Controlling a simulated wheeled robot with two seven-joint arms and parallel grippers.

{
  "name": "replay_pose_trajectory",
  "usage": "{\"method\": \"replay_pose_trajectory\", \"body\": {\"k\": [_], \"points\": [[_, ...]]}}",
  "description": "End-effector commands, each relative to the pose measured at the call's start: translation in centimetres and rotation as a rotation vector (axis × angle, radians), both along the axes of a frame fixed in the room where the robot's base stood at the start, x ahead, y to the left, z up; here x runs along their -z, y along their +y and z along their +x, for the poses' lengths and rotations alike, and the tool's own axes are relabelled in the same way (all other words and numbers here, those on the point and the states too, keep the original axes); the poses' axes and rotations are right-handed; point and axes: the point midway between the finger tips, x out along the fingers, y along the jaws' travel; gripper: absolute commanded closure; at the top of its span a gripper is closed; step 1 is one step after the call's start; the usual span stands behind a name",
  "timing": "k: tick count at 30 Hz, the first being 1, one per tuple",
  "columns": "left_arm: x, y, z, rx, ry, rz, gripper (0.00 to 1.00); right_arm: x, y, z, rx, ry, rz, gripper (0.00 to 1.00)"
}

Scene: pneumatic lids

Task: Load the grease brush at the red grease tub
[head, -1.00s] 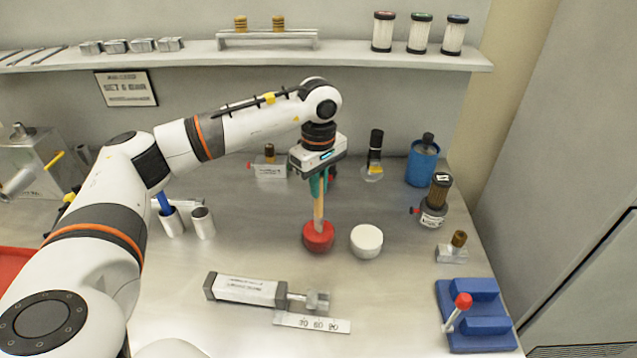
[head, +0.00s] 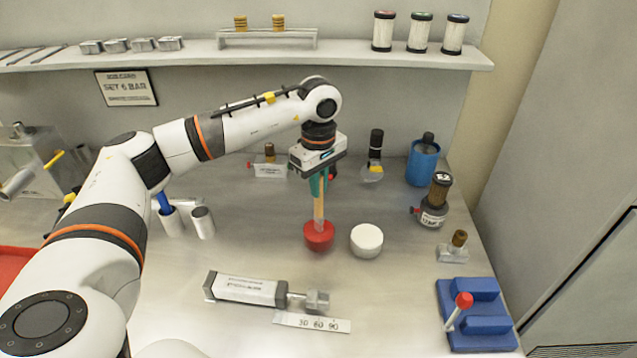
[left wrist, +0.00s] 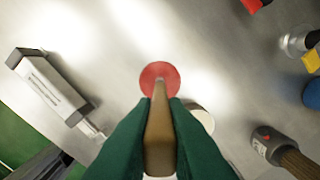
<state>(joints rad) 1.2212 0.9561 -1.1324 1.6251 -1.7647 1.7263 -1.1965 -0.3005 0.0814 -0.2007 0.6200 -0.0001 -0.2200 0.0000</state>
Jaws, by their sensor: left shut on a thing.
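The red grease tub (head: 319,239) stands on the bench near the middle in the head view. It also shows in the left wrist view (left wrist: 160,72). My left gripper (head: 319,186) is above the tub, its green fingers shut on the grease brush (head: 319,210). The brush has a tan handle, also seen between the fingers in the left wrist view (left wrist: 159,135). It points down, nearly upright, and its lower end meets the tub's top in the picture. The bristles are hidden, so I cannot tell how deep they sit. My right gripper is not in view.
A white tub (head: 366,241) stands just right of the red one. A cylinder (head: 247,289) and a number strip (head: 312,322) lie in front. A blue block with a red-knobbed lever (head: 463,300) is front right. Metal cups (head: 202,223) stand left.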

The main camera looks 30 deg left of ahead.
Motion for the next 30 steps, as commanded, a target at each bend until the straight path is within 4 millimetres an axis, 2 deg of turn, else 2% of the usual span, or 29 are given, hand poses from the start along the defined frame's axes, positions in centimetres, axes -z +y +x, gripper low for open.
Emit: {"method": "replay_pose_trajectory", "body": {"k": [13, 30], "points": [[-0.1, 0.0, -0.1, 0.001, 0.004, 0.0, 1.0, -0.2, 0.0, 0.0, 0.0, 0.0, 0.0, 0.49], [-4.7, 0.0, 0.0, 0.001, 0.002, 0.0, 1.0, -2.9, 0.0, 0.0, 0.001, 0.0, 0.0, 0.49]]}}
